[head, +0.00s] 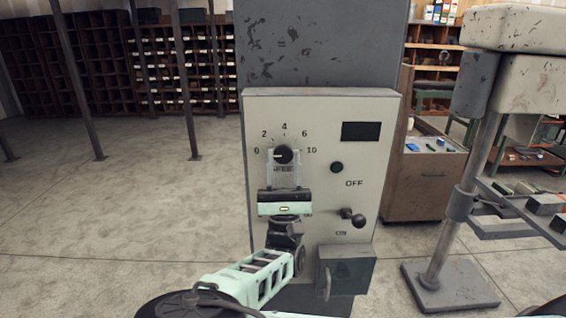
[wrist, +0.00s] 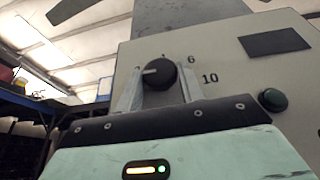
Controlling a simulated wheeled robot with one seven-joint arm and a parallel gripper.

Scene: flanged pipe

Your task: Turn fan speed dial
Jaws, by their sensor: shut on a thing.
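The fan speed dial (head: 283,154) is a round black knob with a pale pointer line, on a light grey control panel (head: 362,184) marked from 0 to 10. In the head view its pointer is directed left, toward the low numbers. The dial also shows in the wrist view (wrist: 159,74), with the pointer to the left. My gripper (head: 284,160) is in front of the panel, with one finger on each side of the dial, shut on it. In the wrist view the fingers (wrist: 158,88) flank the knob, and the "0" and "2" marks are partly hidden.
A small box (head: 346,272) is below. A drill-press-like machine (head: 437,220) stands at right. The floor at left is mostly clear.

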